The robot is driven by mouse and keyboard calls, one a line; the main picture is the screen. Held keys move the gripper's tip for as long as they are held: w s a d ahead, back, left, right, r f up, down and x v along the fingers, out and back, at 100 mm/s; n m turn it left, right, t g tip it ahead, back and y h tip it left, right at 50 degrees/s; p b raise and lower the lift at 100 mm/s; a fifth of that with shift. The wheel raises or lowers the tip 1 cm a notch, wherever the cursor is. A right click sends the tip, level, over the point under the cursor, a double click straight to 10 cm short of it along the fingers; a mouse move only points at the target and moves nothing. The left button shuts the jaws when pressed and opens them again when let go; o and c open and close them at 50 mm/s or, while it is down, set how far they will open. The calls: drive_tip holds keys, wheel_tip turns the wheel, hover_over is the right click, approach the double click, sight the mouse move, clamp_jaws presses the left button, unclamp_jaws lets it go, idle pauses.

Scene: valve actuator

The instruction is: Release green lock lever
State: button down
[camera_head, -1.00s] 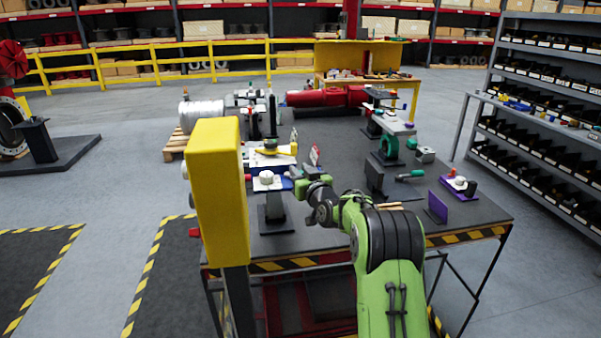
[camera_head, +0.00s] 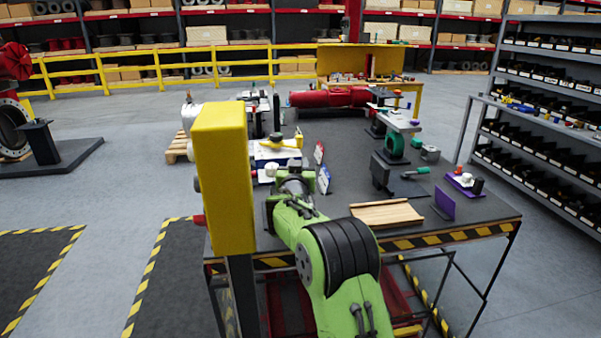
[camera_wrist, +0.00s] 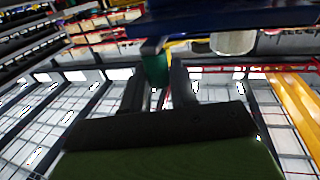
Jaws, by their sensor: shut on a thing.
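In the wrist view, a dark green lever (camera_wrist: 155,70) hangs below a blue body (camera_wrist: 230,22), its lower end between the two dark fingers of my gripper (camera_wrist: 157,86). My gripper is shut on this lever. A whitish rounded knob (camera_wrist: 232,42) is to the right of it under the blue body. In the head view, my green arm covers the lever and my fingertips. The white and blue valve unit (camera_head: 272,153) with a yellow handle (camera_head: 285,143) stands just beyond my wrist, and a white knob (camera_head: 271,170) shows at its near side.
A yellow post box (camera_head: 222,180) stands close on the left of my arm. A wooden tray (camera_head: 387,214), a purple plate (camera_head: 444,203) and a green-handled tool (camera_head: 414,171) are on the table to the right. Red and blue signs (camera_head: 322,180) stand near my wrist.

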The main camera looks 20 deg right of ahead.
drive_tip(key=shift+a, duration=0.15)
drive_tip(key=c, duration=1)
unclamp_jaws()
drive_tip(key=shift+c, duration=0.2)
drive_tip(key=b+v, duration=1.3)
drive_tip(key=v, duration=0.2)
drive_tip(key=shift+s+a+b, duration=0.25)
drive_tip(key=shift+b, duration=0.1)
drive_tip(key=shift+c, duration=0.3)
